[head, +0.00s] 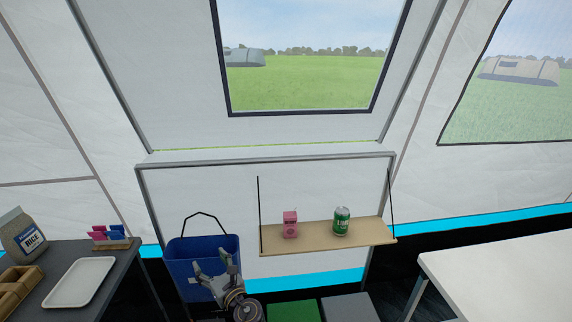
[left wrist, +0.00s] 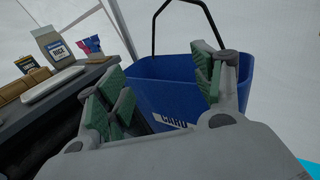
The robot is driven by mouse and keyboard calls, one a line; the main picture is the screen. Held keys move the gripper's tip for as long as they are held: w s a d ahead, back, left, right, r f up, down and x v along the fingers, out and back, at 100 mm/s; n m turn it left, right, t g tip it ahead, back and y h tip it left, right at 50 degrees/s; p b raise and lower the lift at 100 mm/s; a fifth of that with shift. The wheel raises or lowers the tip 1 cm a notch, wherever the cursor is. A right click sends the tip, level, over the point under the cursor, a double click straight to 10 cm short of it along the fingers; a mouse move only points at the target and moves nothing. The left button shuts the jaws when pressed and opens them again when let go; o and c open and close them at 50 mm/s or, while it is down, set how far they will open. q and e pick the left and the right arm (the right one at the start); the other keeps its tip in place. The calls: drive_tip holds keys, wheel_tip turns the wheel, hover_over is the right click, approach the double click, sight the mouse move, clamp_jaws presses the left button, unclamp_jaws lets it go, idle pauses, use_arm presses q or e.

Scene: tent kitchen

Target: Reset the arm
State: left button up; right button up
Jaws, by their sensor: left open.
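My left gripper (head: 218,268) is in the lower middle of the head view, in front of a blue bucket (head: 180,270). Its fingers are spread apart with nothing between them. In the left wrist view the fingers of my left gripper (left wrist: 165,95) show green pads, and the blue bucket (left wrist: 165,78) stands just beyond them. Its label reads "CARD" and is partly covered by a finger. I cannot tell whether the gripper touches the bucket. My right gripper is in neither view.
A hanging wooden shelf (head: 310,241) holds a pink carton (head: 290,224) and a green can (head: 341,221). At left, a dark table (head: 107,280) bears a white tray (head: 80,282), a rice bag (head: 22,236) and a wooden crate (head: 18,290). A white table (head: 500,270) stands at right.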

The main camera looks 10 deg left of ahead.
use_arm(q)
wheel_tip(320, 180, down, 16)
drive_tip(key=s+d+n+g+h+p, duration=0.2)
drive_tip(key=s+h+p, duration=0.1)
drive_tip(key=h+p, duration=0.25)
drive_tip(key=s+d+f+n+g+h+p, duration=0.25)
drive_tip(key=s+f+n+p, duration=0.25)
drive_tip(key=s+f, duration=0.65)
drive_tip(key=s+f+n+g+h+p, duration=0.1)
drive_tip(key=s+f+n+g+p, duration=0.1)
drive_tip(key=s, duration=0.9)
drive_tip(key=s+f+n+g+h+p, duration=0.2)
drive_tip(key=s+f+n+p, duration=0.2)
drive_tip(key=s+n, duration=0.5)
drive_tip(key=s+f+n+g+h+p, duration=0.2)
drive_tip(key=s+n+p, duration=0.4)
drive_tip(key=s, duration=0.8)
drive_tip(key=shift+s+a+f+p, duration=0.25)
drive_tip(key=shift+a+f+p, duration=0.1)
drive_tip(key=shift+f, duration=0.4)
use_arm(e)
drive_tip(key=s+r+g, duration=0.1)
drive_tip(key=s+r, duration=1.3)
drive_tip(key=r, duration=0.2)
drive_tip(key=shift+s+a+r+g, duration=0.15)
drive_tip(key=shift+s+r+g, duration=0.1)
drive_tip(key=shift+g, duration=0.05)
use_arm(q)
drive_tip(key=shift+g, duration=0.25)
